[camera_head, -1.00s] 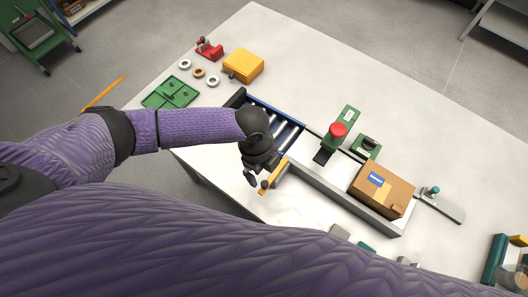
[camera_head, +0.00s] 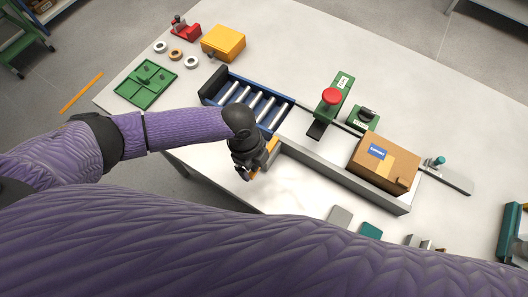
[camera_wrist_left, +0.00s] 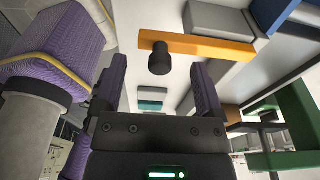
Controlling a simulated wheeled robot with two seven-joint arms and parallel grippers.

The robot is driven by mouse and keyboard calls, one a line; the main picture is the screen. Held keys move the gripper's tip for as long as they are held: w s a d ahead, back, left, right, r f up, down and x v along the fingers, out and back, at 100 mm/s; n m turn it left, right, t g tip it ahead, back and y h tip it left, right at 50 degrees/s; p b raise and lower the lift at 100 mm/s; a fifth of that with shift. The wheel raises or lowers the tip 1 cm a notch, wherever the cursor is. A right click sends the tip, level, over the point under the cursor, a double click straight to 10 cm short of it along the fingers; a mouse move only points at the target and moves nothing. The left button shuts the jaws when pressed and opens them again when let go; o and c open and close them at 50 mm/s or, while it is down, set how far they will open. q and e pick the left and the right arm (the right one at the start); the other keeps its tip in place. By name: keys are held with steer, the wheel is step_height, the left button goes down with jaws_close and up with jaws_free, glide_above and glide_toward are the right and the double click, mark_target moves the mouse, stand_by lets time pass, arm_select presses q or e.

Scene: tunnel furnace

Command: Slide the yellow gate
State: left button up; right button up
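The yellow gate (camera_head: 271,147) is a flat bar beside the near end of the blue roller conveyor (camera_head: 219,98), at the left end of a grey channel (camera_head: 340,181). My left gripper (camera_head: 246,174) is beside it and partly hides it in the head view. The left wrist view shows the gate (camera_wrist_left: 212,48) as a yellow-orange bar with a dark round knob (camera_wrist_left: 160,60) near its left end. In that view my left gripper (camera_wrist_left: 158,77) is open, with the knob in line with the gap between its fingers. Contact cannot be told. My right gripper is not in view.
A cardboard box (camera_head: 398,171) sits at the channel's right end. A green press with a red knob (camera_head: 331,97) stands behind the channel. A green tray (camera_head: 146,84), rings and a yellow box (camera_head: 223,43) lie at the left.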

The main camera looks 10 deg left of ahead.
mark_target(271, 148)
arm_select(q)
jaws_close()
steer(key=shift+w+d+f+b, duration=0.1)
steer(key=shift+w+d+b, duration=0.1)
steer(key=shift+w+b, duration=0.3)
steer(key=shift+w+d+f+b, duration=0.15)
steer(key=shift+w+b, duration=0.25)
steer(key=shift+w, duration=0.2)
steer(key=shift+w+d+r, duration=0.15)
steer(key=shift+w+r, duration=0.05)
steer(key=shift+w, duration=0.15)
steer(key=shift+w+d+f+b, duration=0.1)
steer(key=shift+w+d+b, duration=0.15)
steer(key=shift+w+b, duration=0.55)
steer(key=shift+w+d+b, duration=0.2)
steer(key=shift+w+b, duration=0.3)
steer(key=shift+w+d+b, duration=0.25)
steer(key=shift+w+b, duration=0.1)
steer(key=shift+w, duration=0.25)
steer(key=shift+o, duration=0.4)
jaws_free()
steer(key=shift+o, duration=0.8)
